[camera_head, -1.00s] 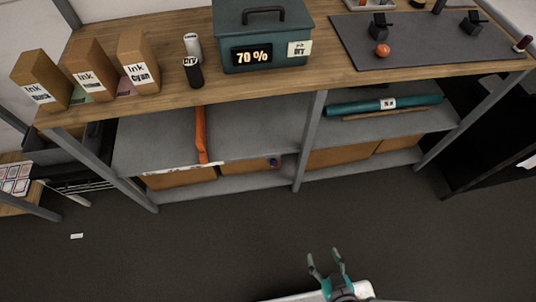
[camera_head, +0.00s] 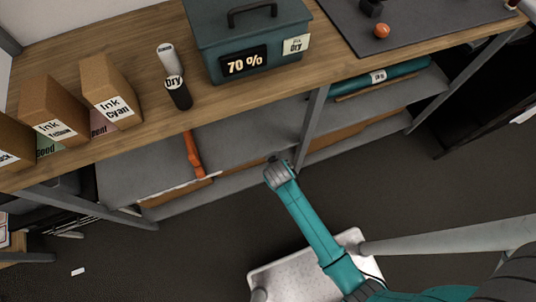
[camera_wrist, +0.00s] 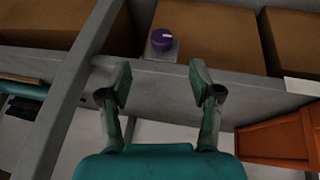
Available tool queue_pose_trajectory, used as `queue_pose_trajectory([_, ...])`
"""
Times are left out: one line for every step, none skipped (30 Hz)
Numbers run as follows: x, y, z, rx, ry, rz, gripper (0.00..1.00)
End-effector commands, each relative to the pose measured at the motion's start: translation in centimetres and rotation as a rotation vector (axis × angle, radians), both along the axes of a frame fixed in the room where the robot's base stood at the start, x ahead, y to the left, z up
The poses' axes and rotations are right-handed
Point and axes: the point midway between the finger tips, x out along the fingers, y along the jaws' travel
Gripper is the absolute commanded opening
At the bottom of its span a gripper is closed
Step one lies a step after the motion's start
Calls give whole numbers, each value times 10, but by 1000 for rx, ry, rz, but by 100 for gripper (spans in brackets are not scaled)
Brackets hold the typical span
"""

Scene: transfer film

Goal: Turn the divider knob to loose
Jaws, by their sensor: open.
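The divider knob (camera_wrist: 162,40) shows in the wrist view as a small purple round knob with a pale mark, on a grey plate between brown boxes. My gripper (camera_wrist: 160,80) is open and empty. Its two fingers are spread apart, with the knob ahead of the gap between them and not touched. The orange divider (camera_wrist: 282,138) is at the lower right of the wrist view. It also stands on the shelf in the head view (camera_head: 193,153). In the head view my arm reaches to the shelf front, and I cannot make out the knob or fingers clearly.
A grey post (camera_head: 313,112) splits the shelving, close beside my gripper. It crosses the left of the wrist view (camera_wrist: 75,80). A shelf edge (camera_wrist: 240,92) runs behind the fingers. Ink boxes (camera_head: 111,92), cylinders and a 70 % case (camera_head: 245,38) stand on the wooden top.

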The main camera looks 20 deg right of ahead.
Motion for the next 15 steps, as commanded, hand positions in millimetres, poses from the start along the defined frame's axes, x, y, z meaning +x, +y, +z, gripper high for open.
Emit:
queue_pose_trajectory([5,1,0,-4,10,-4,64])
queue_pose_trajectory([7,1,0,-6,15,-6,64])
queue_pose_trajectory([9,1,0,-8,20,-8,64])
queue_pose_trajectory([10,1,0,-9,23,-9,64])
queue_pose_trajectory([10,1,-1,-10,24,-10,64])
queue_pose_trajectory([11,1,-3,-11,25,-11,64])
queue_pose_trajectory([12,0,-5,-11,26,-11,64])
queue_pose_trajectory([13,0,-8,-11,27,-11,64])
queue_pose_trajectory([15,-1,-12,-11,26,-11,64])
queue_pose_trajectory([17,-2,-15,-11,26,-11,64])
queue_pose_trajectory([18,-3,-19,-11,25,-11,64])
queue_pose_trajectory([21,-4,-26,-10,27,-12,64])
queue_pose_trajectory([23,-5,-30,-10,25,-12,64])
queue_pose_trajectory([25,-6,-35,-10,27,-12,64])
queue_pose_trajectory([28,-7,-42,-10,26,-12,64])
